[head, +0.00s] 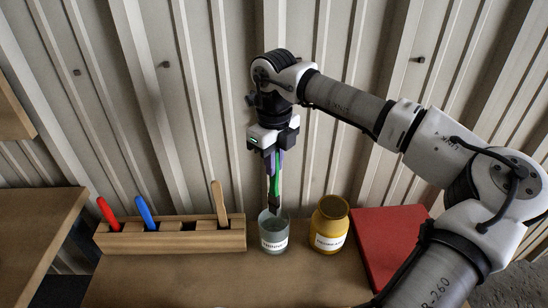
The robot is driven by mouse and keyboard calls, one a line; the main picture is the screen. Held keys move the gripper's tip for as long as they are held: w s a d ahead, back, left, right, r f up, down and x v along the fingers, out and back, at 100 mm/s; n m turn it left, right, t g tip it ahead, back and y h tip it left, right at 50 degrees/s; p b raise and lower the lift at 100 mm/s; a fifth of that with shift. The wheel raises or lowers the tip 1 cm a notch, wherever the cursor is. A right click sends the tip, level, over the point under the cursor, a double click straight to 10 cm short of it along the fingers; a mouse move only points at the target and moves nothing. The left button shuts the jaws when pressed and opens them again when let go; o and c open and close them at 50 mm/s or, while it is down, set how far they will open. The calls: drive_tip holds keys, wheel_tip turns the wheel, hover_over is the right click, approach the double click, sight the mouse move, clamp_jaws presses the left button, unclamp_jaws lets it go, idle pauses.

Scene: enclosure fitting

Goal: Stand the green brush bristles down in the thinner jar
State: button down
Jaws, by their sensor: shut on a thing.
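My gripper (273,158) is shut on the green brush (274,181) and points straight down. The brush hangs about upright, with its dark bristle end (274,204) lowest. That end is at or just above the mouth of the thinner jar (273,241), a grey-blue open jar with a white label. I cannot tell whether the bristle tip is inside the rim or in front of or behind it.
A yellow labelled jar (330,225) stands close to the right of the thinner jar. A wooden rack (190,240) at the left holds a red-handled (106,212), a blue-handled (146,212) and a wooden-handled tool (219,202). A red flat panel (388,240) lies at the right. A ribbed wall stands behind.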

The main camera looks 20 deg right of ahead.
sight(274, 194)
drive_tip(key=shift+f+b, duration=3.45)
drive_tip(key=shift+f, duration=1)
drive_tip(key=c, duration=1.4)
unclamp_jaws()
drive_tip(key=shift+o, duration=0.2)
wheel_tip(274, 194, up, 13)
drive_tip(key=shift+f+b, duration=0.15)
drive_tip(key=shift+b, duration=0.45)
drive_tip(key=shift+r, duration=0.6)
